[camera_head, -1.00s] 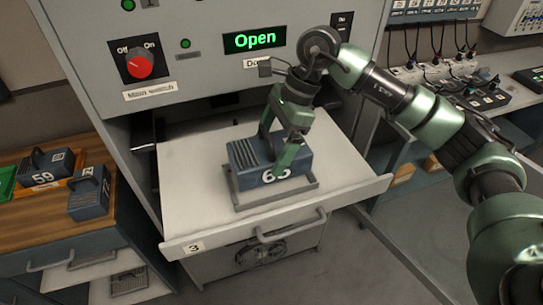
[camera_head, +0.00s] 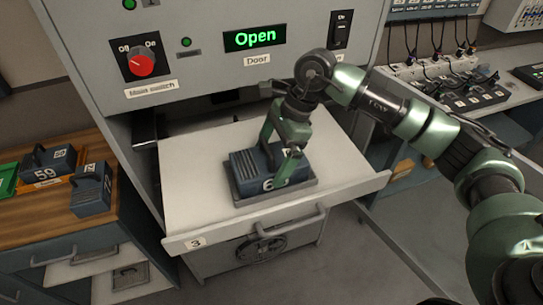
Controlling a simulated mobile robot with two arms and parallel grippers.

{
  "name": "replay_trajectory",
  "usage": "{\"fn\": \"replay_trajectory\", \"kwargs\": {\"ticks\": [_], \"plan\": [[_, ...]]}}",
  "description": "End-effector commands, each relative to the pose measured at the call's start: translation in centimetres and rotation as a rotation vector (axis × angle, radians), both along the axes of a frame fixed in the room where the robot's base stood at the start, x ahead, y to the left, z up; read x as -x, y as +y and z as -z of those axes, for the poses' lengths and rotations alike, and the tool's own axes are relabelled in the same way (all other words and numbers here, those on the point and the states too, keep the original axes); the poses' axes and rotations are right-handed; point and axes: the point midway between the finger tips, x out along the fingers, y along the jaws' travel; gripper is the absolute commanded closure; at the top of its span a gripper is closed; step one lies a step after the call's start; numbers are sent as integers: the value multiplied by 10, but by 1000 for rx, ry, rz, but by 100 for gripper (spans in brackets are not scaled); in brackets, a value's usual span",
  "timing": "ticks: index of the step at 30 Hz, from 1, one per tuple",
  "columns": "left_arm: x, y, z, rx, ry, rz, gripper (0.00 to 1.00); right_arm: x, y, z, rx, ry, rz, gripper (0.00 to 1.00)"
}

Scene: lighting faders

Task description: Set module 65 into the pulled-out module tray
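Module 65 (camera_head: 250,170), a dark blue-grey ribbed block with a white number partly hidden by a finger, sits low within the grey frame (camera_head: 240,200) on the pulled-out white module tray (camera_head: 190,185). My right gripper (camera_head: 278,160) reaches down over the module, one finger at its far side and one at its front. It appears closed around the module or its handle; the handle is mostly hidden. My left gripper is not in view.
Module 59 (camera_head: 46,170) and another blue module (camera_head: 91,190) stand on the wooden bench at left. A cabinet panel with a red main switch (camera_head: 140,64) and a lit "Open" display (camera_head: 255,38) rises behind the tray. A power strip and cables are at right.

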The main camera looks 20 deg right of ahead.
Motion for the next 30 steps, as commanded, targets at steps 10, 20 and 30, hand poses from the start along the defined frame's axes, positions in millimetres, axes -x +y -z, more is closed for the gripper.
{"fn": "replay_trajectory", "kwargs": {"ticks": [10,20,30], "plan": [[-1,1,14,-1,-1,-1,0,-2,-13,-29,0,-6,0,0],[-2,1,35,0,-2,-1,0,-2,-38,-92,-1,-3,0,0],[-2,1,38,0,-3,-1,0,-1,-46,-113,0,1,0,0]]}}
